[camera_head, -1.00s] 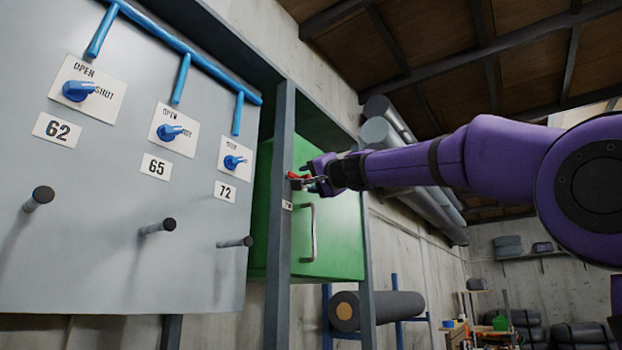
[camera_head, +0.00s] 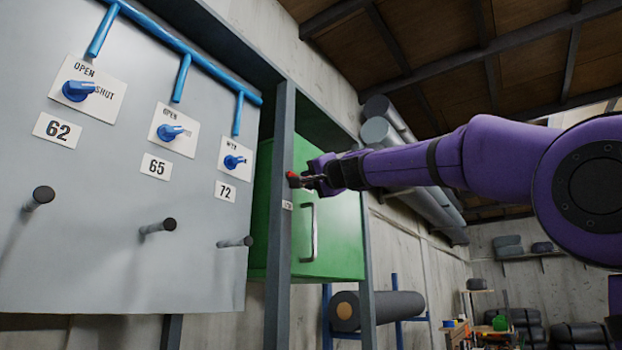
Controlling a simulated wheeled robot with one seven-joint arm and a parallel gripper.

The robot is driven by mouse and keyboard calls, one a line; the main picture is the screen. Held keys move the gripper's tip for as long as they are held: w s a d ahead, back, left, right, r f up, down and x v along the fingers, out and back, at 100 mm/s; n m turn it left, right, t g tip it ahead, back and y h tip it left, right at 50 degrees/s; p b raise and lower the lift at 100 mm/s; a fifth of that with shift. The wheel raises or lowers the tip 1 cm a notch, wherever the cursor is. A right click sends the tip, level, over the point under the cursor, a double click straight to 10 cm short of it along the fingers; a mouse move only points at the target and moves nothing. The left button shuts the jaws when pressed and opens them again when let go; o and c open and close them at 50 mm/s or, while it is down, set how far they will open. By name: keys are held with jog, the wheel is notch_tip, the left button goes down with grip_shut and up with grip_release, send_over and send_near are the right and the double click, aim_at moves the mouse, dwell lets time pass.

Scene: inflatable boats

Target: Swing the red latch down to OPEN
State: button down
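The red latch (camera_head: 292,179) is a small red piece at the grey post on the left edge of the green cabinet (camera_head: 337,225). Only a small part of it shows; my gripper covers the rest. My gripper (camera_head: 303,181) is at the latch, at the end of my purple arm coming in from the right. Its fingers are small and dark here, and I cannot tell whether they are closed on the latch or only touching it. A small white label (camera_head: 287,205) is on the post just below; its text is too small to read.
A grey panel (camera_head: 120,265) on the left carries blue valve handles (camera_head: 170,132), number plates and dark pegs (camera_head: 157,227) that stick out. The cabinet has a vertical metal handle (camera_head: 314,232). A dark roll (camera_head: 378,310) lies on a blue rack below right.

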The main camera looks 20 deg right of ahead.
jog(key=m, duration=0.2)
jog(key=f+m+g+h, duration=0.1)
jog(key=m, duration=0.2)
jog(key=a+f+m+g+h, duration=0.1)
jog(key=m, duration=0.2)
jog(key=shift+s+f, duration=0.25)
jog(key=shift+s, duration=0.15)
jog(key=shift+s+a+f+m+g+y, duration=0.3)
jog(key=shift+m+g, duration=0.35)
jog(key=shift+m, duration=0.6)
jog(key=shift+s+a+f+m+g+y, duration=0.1)
jog(key=shift+s+a+m+g, duration=0.15)
jog(key=shift+a+m+g, duration=0.7)
jog(key=shift+s+d+f+m+g+y, duration=0.1)
jog(key=shift+s+m+g+y, duration=0.2)
jog(key=shift+m, duration=1.3)
jog(key=shift+a, duration=0.1)
jog(key=c, duration=1)
grip_release()
jog(key=shift+s, duration=0.1)
